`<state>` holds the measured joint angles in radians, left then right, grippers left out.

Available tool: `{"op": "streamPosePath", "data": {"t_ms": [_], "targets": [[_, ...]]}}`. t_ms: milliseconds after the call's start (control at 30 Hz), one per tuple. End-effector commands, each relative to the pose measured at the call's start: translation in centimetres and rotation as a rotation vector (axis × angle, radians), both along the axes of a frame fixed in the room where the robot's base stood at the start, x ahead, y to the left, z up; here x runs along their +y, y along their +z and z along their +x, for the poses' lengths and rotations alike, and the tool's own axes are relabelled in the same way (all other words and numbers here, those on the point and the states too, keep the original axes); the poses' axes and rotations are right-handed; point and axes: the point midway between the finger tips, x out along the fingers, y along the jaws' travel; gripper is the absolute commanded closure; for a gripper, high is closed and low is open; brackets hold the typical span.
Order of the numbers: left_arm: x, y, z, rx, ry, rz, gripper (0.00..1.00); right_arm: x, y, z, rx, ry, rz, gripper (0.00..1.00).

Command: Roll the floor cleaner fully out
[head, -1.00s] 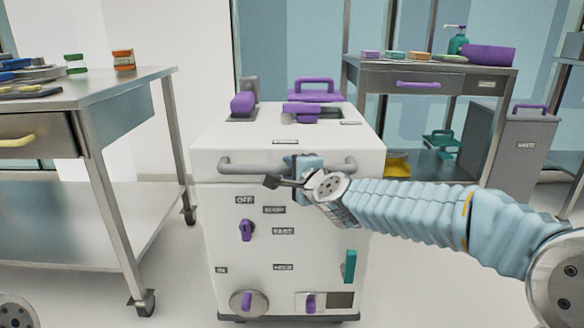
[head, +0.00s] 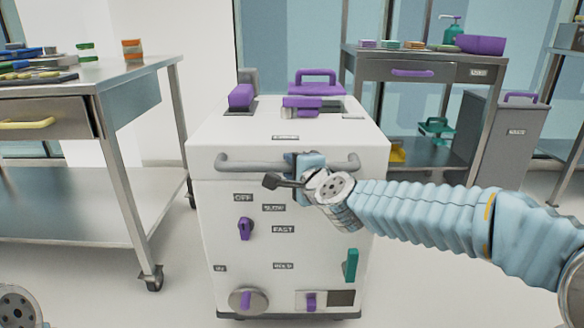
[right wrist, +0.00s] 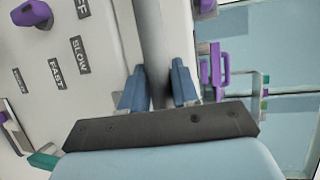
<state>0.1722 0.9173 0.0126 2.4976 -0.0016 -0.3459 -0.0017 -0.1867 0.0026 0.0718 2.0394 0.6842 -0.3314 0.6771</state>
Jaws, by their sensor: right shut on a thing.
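The floor cleaner (head: 255,285) is a white box-shaped machine in the middle of the head view. It has a grey bar handle (head: 250,164) across the top of its front face. Purple knobs and a teal lever are on its front, and purple handles are on its top. My right gripper (head: 292,175) is shut on the bar handle, a little right of its middle. The right wrist view shows the two blue fingers (right wrist: 158,88) on either side of the grey bar. My left gripper is out of view.
A steel cart (head: 120,75) with a yellow-handled drawer stands at the left, its wheel near the cleaner. A second table (head: 420,65) stands behind at the right. A grey waste bin (head: 508,145) is beside it. The floor left of the cleaner is clear.

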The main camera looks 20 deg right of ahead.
Motion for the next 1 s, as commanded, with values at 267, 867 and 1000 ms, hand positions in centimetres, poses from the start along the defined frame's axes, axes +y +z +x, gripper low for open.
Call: {"op": "streamPosePath", "data": {"t_ms": [267, 867, 1000], "targets": [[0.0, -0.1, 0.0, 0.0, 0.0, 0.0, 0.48, 0.3, -0.4, -0.2, 0.008, 0.009, 0.001, 0.49], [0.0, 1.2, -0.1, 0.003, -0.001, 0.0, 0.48, -0.5, 1.2, -5.9, 0.003, 0.005, 0.001, 0.49], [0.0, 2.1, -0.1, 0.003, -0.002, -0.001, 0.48, -1.0, 1.9, -9.2, 0.004, 0.004, 0.001, 0.49]]}}
